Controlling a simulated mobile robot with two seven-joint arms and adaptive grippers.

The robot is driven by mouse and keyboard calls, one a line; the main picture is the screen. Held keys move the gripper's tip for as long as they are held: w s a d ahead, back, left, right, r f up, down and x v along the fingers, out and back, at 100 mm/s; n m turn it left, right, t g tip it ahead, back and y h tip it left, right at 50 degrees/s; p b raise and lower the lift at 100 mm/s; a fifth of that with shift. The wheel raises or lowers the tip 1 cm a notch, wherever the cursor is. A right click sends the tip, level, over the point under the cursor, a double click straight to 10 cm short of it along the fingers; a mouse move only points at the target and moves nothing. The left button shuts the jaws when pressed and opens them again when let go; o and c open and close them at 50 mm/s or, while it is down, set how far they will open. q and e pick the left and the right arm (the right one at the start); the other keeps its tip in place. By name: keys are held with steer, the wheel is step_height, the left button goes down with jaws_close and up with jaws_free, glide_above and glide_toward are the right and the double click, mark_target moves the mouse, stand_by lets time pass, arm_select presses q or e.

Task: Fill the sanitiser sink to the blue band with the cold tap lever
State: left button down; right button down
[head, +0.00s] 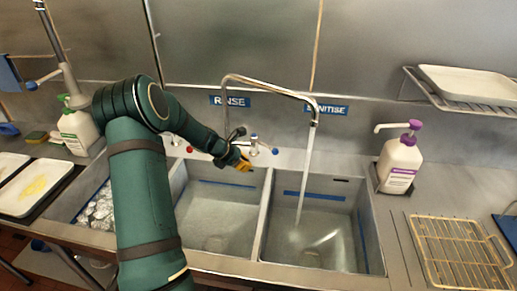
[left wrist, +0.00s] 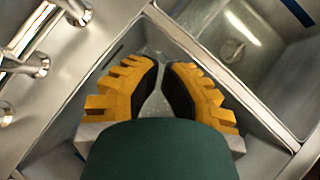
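The sanitise sink (head: 350,215) is on the right, with a blue band (head: 315,196) on its walls. A water stream (head: 304,170) falls from the tall spout (head: 314,108) into it. Water appears to lie low in it, below the band; its exact level is hard to read. The blue-tipped cold lever (head: 275,151) sticks out right of the tap body (head: 254,140). My left gripper (head: 246,164) is just left of and below that lever, apparently apart from it. In the left wrist view its yellow fingertips (left wrist: 161,65) are almost together, with nothing between them. My right gripper is not in view.
The rinse sink (head: 217,215) is left of the divider. A red-tipped lever (head: 189,149) is farther left. A pump bottle (head: 399,160) and wire rack (head: 460,250) stand right. In the left wrist view, metal tap fittings (left wrist: 35,65) are close by.

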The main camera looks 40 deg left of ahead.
mark_target(264, 143)
arm_select(q)
steer(key=s+a+r+n+t, duration=0.1)
steer(key=a+r+n+t, duration=0.1)
steer(key=a+r+n, duration=0.15)
steer(key=shift+m+y, duration=0.3)
steer(key=shift+m, duration=0.05)
steer(key=shift+w+d+f+p, duration=0.25)
steer(key=shift+w+f, duration=0.45)
steer(key=shift+w, duration=1.1)
steer(key=shift+w+d+f, duration=0.4)
steer(key=shift+w+f, duration=0.3)
steer(key=shift+w, duration=1.15)
steer(key=shift+w+d+f+p, duration=0.25)
steer(key=shift+w+f, duration=0.45)
steer(key=shift+w, duration=1.1)
steer(key=shift+d, duration=0.1)
steer(key=shift+w+d+r+p, duration=0.15)
steer(key=shift+w+d+p, duration=0.2)
steer(key=shift+w, duration=0.5)
steer(key=shift+s, duration=0.1)
